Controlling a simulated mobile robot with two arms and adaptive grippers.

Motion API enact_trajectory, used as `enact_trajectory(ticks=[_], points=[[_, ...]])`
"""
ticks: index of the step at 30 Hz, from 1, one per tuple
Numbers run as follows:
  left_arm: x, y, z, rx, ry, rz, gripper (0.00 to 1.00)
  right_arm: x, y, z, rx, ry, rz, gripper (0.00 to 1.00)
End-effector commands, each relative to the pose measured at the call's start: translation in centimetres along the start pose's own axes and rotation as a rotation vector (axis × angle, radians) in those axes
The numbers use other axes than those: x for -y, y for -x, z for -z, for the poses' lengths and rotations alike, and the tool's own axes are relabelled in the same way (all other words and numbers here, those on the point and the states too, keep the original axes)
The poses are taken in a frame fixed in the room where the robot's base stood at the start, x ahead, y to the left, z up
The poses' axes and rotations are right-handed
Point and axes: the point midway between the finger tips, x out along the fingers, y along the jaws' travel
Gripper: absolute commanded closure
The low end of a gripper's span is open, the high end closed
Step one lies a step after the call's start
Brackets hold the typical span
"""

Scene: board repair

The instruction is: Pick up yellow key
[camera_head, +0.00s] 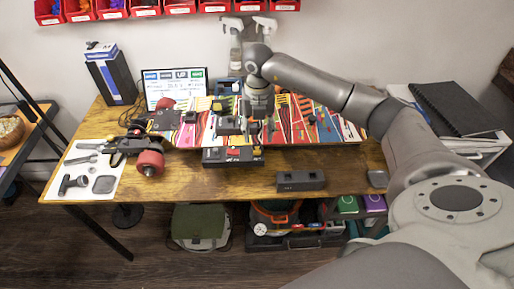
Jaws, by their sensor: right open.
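A small yellow key (257,150) appears at the right end of the black key box (221,163), near the front of the wooden workbench. A red piece (232,152) sits near the middle of the same box. My right gripper (256,134) points down over the colourful striped board (345,131), just behind and above the yellow key. It is open, and nothing shows between its fingers. The fingertips are small and dark, so their exact gap to the key is hard to tell. My left gripper is not in view.
A truck with a red wheel (150,163) lies at the left, beside a white tool mat (76,188). A second black box (301,181) stands at the front right of the bench. A small display (174,84) and red wall bins (112,9) are behind.

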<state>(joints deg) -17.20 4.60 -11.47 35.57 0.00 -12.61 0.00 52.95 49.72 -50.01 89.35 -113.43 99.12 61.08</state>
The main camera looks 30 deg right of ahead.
Motion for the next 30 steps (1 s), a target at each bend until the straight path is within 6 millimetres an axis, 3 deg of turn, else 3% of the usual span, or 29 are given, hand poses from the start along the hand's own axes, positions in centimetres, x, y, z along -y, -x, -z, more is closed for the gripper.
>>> enact_trajectory(ticks=[8,12,20,30], points=[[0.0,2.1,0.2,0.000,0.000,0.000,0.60,-0.3,-3.1,0.6,-0.005,0.001,0.000,0.54],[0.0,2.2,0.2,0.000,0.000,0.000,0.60,-0.4,-4.9,0.5,-0.002,0.000,-0.002,0.54],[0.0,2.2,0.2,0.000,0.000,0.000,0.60,-0.4,-5.4,0.4,0.000,0.001,-0.002,0.54],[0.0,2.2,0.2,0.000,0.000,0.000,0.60,-0.4,-5.3,0.4,0.000,0.001,-0.002,0.95]])
